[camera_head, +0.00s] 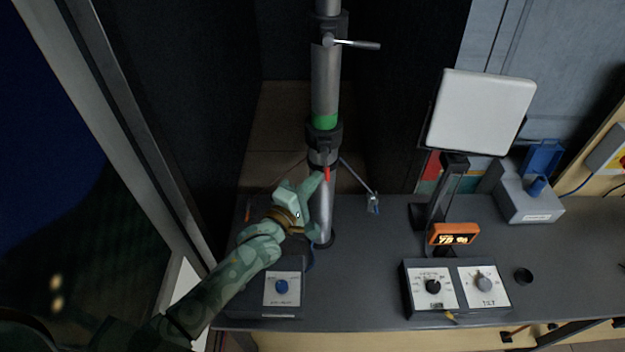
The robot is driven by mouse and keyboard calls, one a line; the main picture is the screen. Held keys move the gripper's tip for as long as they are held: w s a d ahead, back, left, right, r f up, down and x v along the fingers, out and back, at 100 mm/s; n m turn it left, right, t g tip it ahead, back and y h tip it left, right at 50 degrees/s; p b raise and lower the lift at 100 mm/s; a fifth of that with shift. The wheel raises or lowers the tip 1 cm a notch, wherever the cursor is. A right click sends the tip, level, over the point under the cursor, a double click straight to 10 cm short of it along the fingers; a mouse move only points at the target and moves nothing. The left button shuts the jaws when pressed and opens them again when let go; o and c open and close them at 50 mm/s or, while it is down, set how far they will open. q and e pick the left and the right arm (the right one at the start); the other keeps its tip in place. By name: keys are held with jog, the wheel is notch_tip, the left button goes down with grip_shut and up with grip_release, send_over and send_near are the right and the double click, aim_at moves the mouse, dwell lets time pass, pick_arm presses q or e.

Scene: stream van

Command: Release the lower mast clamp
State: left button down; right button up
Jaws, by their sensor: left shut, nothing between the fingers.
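An upper clamp (328,42) higher on the mast has a silver handle pointing right. My left gripper (318,180) is shut and empty, with its fingertips right beside the red lever. I cannot tell whether they touch it. My right gripper is not in view.
A grey-blue box (530,200) stands at right.

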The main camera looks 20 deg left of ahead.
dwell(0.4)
pick_arm(q)
jog(key=shift+w+d+f+n+t+b, duration=0.1)
jog(key=shift+d+f+n+t+b, duration=0.15)
jog(key=shift+n+b, duration=0.2)
jog(key=w+d+r+n+t+y+b, duration=0.2)
jog(key=d+n+t+y+b, duration=0.4)
jog(key=n+b, duration=0.9)
jog(key=shift+w+d+r+n+y, duration=0.15)
jog(key=shift+d+r+n+y, duration=0.45)
jog(key=shift+d+n+y, duration=0.6)
jog(key=shift+a+r+n, duration=0.1)
jog(key=shift+a+n, duration=0.1)
jog(key=shift+n, duration=0.05)
